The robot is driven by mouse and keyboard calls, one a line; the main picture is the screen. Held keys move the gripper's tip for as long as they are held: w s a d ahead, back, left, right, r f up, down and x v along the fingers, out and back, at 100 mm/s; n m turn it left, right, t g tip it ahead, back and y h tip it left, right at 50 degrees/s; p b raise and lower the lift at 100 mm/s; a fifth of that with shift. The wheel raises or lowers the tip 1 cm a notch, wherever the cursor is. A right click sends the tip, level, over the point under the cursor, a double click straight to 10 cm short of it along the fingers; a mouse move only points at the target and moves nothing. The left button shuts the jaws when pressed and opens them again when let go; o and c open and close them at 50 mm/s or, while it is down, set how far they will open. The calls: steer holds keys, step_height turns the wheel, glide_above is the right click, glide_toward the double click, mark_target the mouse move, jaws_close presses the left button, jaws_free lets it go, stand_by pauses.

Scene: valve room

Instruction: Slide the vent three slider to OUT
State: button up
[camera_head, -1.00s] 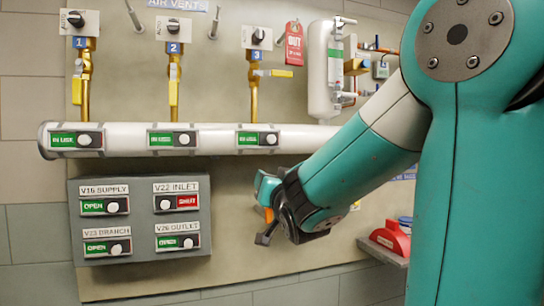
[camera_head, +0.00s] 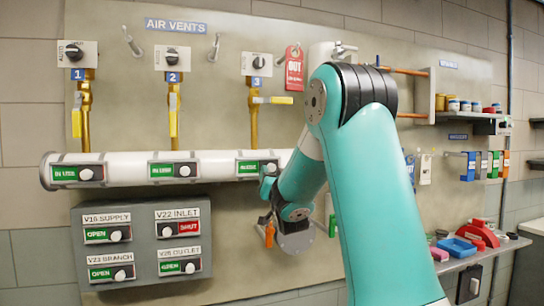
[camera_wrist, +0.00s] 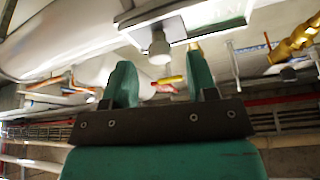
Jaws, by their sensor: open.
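The vent three slider (camera_head: 250,168) is on the white pipe below the tag numbered 3. Its green IN USE field shows, and its white knob (camera_wrist: 160,47) is seen close up in the wrist view.
Vent one slider (camera_head: 78,173) and vent two slider (camera_head: 174,170) also show green. A red OUT tag (camera_head: 294,68) hangs right of the vent three valve. A grey box (camera_head: 140,244) with several sliders is lower left. A shelf (camera_head: 462,262) with coloured items stands right.

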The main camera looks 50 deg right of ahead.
mark_target(270, 167)
steer(key=shift+p+x, duration=0.55)
steer(key=shift+x, duration=0.85)
